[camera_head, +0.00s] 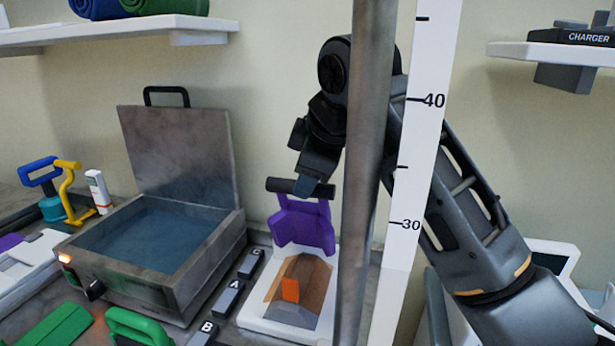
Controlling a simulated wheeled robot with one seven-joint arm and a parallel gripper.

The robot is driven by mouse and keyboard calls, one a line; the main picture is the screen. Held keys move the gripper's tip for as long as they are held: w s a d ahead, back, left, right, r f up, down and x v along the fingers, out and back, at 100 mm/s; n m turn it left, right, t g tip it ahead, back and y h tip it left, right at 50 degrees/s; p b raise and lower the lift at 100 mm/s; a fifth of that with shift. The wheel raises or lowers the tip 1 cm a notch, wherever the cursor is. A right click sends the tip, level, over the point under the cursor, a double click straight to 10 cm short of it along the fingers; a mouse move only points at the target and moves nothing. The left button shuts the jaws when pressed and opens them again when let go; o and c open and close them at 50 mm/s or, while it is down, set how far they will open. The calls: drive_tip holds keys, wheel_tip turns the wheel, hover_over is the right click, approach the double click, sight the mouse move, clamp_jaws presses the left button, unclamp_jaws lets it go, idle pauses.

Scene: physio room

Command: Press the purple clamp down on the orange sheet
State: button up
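The purple clamp (312,223) stands raised at the back of a white base (258,318), with a dark bar handle (283,185) on top. Under and in front of it, a brownish-orange sheet (316,281) lies over a grey form on the base. A brighter orange piece (290,290) shows at its middle. The clamp is apart from the sheet. My gripper (308,187) points down at the clamp's handle and overlaps it in the picture. Its fingers are too small and dark to tell whether they are closed on the handle.
An open metal water bath (150,290) stands at left, its lid (180,155) upright. Small blocks marked A, B and C (228,298) lie between bath and base. A metal post (365,170) and a white ruler (420,150) stand in front of my arm. A green-handled thing (140,325) is at front left.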

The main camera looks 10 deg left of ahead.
drive_tip(key=v, duration=0.7)
drive_tip(key=shift+b, duration=0.4)
